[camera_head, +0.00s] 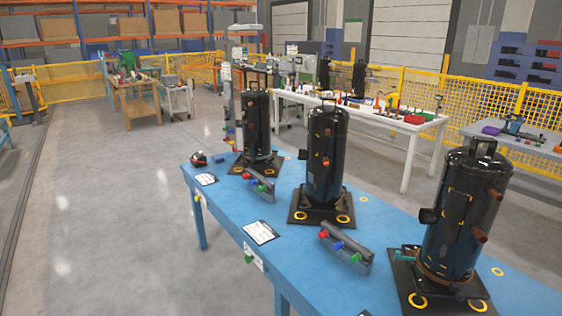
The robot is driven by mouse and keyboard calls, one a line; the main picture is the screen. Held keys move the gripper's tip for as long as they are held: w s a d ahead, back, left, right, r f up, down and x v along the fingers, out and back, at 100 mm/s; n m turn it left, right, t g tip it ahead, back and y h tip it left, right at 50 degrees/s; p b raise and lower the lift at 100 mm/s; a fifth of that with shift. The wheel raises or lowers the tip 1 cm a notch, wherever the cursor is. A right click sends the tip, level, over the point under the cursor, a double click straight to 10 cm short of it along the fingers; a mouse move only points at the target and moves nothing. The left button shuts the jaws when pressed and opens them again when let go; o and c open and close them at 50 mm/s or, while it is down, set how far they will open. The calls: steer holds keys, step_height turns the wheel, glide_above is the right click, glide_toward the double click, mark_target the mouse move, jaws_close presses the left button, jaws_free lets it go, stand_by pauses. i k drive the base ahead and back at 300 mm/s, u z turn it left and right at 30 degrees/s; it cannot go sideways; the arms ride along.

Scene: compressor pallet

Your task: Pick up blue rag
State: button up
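I cannot make out a blue rag for certain in the head view. A small purple-blue item (491,130) lies on the grey table at the right, too small to identify. A small teal item (406,255) sits at the base of the nearest compressor (468,215); I cannot tell what it is. My gripper is not in view.
A long blue table (270,215) runs from the centre to the lower right, bearing three black compressors, clipboards and grey holders with coloured knobs. A white table (425,130) with small items stands behind. Yellow fencing (418,87) lines the back. The left floor is clear.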

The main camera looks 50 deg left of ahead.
mark_target(217, 159)
steer(key=u, duration=2.65)
steer(key=i, duration=1.25)
steer(key=u, duration=0.55)
steer(key=i, duration=3.1)
steer(key=z, duration=1.2)
steer(key=i, duration=1)
steer(key=z, duration=0.9)
